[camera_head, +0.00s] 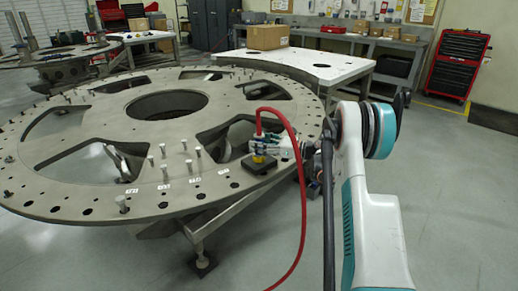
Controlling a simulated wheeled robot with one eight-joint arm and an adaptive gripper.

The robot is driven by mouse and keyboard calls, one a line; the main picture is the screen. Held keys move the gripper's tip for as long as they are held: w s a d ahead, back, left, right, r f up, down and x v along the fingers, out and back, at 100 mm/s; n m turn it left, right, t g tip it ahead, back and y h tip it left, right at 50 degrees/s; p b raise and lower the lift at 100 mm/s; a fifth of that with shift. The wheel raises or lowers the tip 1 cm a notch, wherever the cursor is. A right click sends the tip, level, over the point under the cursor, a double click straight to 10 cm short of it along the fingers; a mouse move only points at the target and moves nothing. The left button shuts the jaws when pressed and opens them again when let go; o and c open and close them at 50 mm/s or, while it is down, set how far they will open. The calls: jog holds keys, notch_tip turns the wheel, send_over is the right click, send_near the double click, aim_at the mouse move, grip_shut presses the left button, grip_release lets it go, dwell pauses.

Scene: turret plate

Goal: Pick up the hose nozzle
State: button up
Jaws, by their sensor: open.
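The hose nozzle (259,158) shows as a small yellow piece at a square black block on the right part of the turret plate (60,202). The red hose (296,140) rises above it, arches to the right and hangs down to the floor. My gripper (260,145) reaches in from the right, low over the plate. It is open, with its fingers at the nozzle, just above the black block. The fingers hide part of the nozzle and the lower hose. I cannot tell whether they touch it.
The black block (250,166) sits on the plate near its right edge. Several upright metal pins (164,173) stand to its left, and the plate has large cut-outs. Behind are a white table (340,68) with a cardboard box (267,37) and a red tool chest (459,62). Floor at right is clear.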

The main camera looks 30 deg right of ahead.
grip_shut()
jog(key=shift+r, duration=0.1)
